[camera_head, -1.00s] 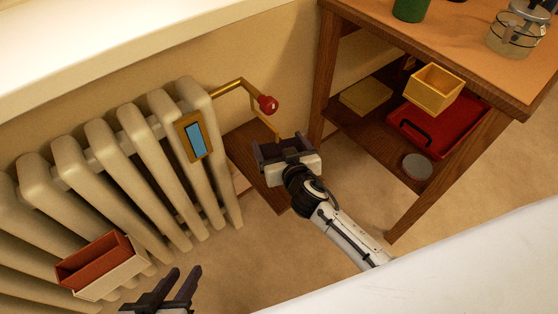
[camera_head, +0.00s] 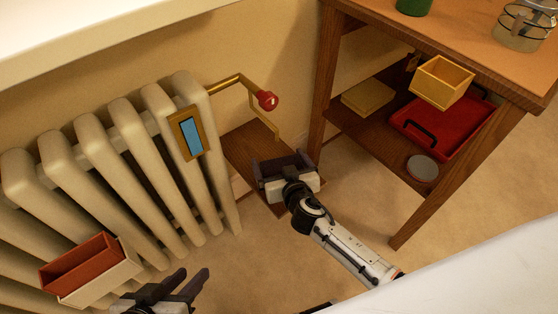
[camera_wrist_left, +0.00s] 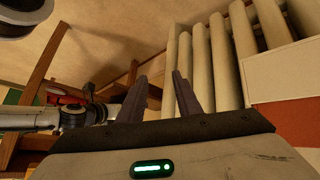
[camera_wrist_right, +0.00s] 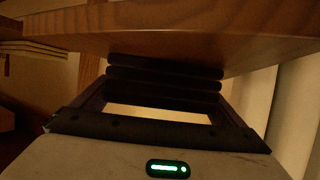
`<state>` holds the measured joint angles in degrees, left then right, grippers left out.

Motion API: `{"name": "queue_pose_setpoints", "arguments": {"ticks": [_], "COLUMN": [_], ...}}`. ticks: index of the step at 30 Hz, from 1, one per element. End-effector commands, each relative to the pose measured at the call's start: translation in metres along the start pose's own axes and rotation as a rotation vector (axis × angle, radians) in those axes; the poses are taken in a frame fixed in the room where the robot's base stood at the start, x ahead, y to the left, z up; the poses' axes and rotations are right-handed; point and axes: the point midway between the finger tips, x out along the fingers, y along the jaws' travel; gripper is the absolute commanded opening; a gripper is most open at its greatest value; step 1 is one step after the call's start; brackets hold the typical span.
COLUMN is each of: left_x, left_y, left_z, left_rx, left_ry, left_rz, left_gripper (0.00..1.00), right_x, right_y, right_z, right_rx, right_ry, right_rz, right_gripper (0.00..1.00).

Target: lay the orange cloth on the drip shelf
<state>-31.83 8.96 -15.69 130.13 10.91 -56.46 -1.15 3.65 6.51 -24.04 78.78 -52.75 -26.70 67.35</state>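No orange cloth can be made out in any view. A brown wooden shelf (camera_head: 250,150) sits low beside the radiator, below the pipe with the red knob; it appears to be the drip shelf. My right gripper (camera_head: 283,164) is at this shelf's right side, its fingers spread wide. In the right wrist view, a wooden board crosses above the right gripper (camera_wrist_right: 165,95), and several dark bars lie across between its fingers; I cannot tell what they are. My left gripper (camera_head: 188,276) is open and empty near the bottom of the head view, and its parted fingers (camera_wrist_left: 158,78) show in the left wrist view.
A cream radiator (camera_head: 130,165) fills the left, with a red-brown box (camera_head: 80,262) and a blue-faced plaque (camera_head: 191,137) on it. The brass pipe has a red knob (camera_head: 267,101). A wooden desk (camera_head: 400,240) stands right, with a red tray (camera_head: 455,135) and yellow box (camera_head: 443,82).

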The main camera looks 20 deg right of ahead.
Motion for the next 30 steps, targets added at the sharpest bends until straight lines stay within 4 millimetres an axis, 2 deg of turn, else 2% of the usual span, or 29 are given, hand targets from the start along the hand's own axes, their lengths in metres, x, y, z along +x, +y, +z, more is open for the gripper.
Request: {"name": "queue_pose_setpoints", "arguments": {"ticks": [11,14,15,24,30], "left_x": [-0.004,-0.007,-0.009,-0.019,-0.021], "left_y": [-0.001,-0.002,-0.004,-0.009,-0.011], "left_z": [-0.004,-0.005,-0.001,-0.004,-0.005], "left_rx": [0.001,-0.010,-0.021,-0.045,-0.049], "left_ry": [0.006,0.020,0.021,0.067,0.082], "left_rz": [-0.007,-0.016,-0.023,-0.053,-0.061], "left_gripper": [0.31,0.31,0.31,0.31,0.31], "right_x": [-0.005,-0.022,-0.030,-0.094,-0.117], "right_y": [0.000,0.000,0.000,0.000,0.000], "right_z": [-0.004,-0.003,-0.004,-0.004,-0.003], "right_rx": [-0.001,0.002,0.002,0.001,0.001], "right_ry": [-0.001,-0.004,-0.003,-0.002,-0.001], "right_rz": [-0.001,-0.001,0.000,0.000,0.000], "right_gripper": [1.00,1.00,1.00,1.00,1.00]}}
